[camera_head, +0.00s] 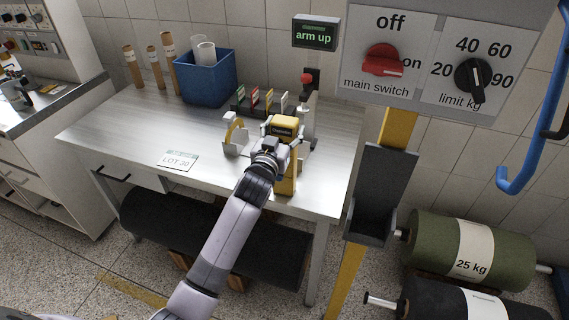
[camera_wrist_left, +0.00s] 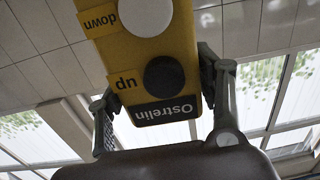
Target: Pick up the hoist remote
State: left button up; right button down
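The hoist remote (camera_wrist_left: 148,62) is a yellow box with a pale "down" button, a dark "up" button and a black "Ostrelin" label. It fills the middle of the left wrist view, its lettering upside down. My left gripper (camera_wrist_left: 160,112) has a finger along each side of it, close against its edges, and appears shut on it. In the head view the gripper (camera_head: 268,158) is over the front right of the table, with the yellow remote (camera_head: 284,125) just beyond it. The arm partly hides this spot. My right gripper does not show.
The metal table (camera_head: 125,125) holds a blue bin (camera_head: 207,82), a LOT 30 card (camera_head: 177,160) and a row of coloured tags. A grey holder (camera_head: 382,185) on a yellow post, a switch panel (camera_head: 430,60) and material rolls (camera_head: 470,250) stand to the right.

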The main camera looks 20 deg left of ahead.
pick_arm(q)
grip_shut()
jog(key=shift+r, duration=0.15)
dwell(0.6)
